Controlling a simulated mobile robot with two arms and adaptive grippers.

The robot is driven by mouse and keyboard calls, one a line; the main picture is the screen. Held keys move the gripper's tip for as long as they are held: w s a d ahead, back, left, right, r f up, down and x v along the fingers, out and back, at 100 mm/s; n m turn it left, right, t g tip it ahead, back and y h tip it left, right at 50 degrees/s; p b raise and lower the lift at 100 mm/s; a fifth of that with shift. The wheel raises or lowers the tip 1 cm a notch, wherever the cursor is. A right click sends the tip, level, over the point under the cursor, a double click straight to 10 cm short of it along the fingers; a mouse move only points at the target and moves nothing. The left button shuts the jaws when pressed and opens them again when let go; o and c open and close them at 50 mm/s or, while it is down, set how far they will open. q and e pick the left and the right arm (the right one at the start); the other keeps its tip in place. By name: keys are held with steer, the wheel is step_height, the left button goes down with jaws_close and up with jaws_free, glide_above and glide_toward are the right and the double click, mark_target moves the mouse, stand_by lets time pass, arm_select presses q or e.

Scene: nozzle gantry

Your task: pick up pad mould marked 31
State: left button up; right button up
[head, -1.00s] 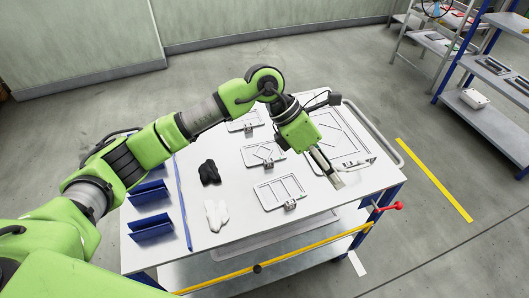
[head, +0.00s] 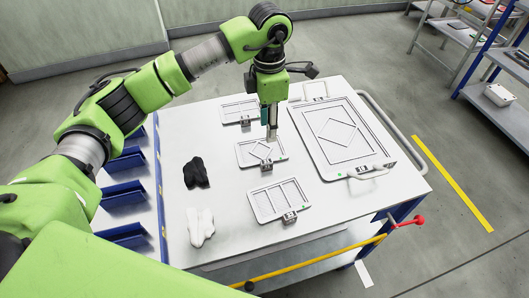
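Several pale pad moulds lie on the white cart top (head: 225,165); their marks are too small to read, so I cannot tell which is 31. A middle mould with a diamond frame (head: 246,159) lies under my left gripper (head: 272,136). The gripper points down at this mould's right part, and I cannot tell whether it touches or whether its fingers are apart. Nearer is a mould with upright bars (head: 265,205), farther back another mould (head: 236,113), and at the right a large diamond mould (head: 318,155). My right gripper is out of view.
Black gloves (head: 196,172) and white gloves (head: 200,226) lie left of the moulds. Blue bins (head: 124,194) line the cart's left side. A small frame (head: 316,90) lies at the back. A rail (head: 378,120) runs along the cart's right side. Shelves (head: 497,95) stand far right.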

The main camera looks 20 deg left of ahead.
arm_select(q)
steer(key=p, duration=0.2)
glide_above(267, 161)
steer(key=f, duration=0.9)
steer(key=shift+w+d+f, duration=0.1)
steer(key=shift+w, duration=0.1)
steer(key=shift+f, duration=0.3)
steer(key=f, duration=0.1)
steer(key=f+p, duration=0.2)
steer(key=shift+s+f, duration=0.2)
steer(key=shift+s, duration=0.1)
steer(key=shift+w+f, duration=0.1)
steer(key=shift+f, duration=0.5)
jaws_close()
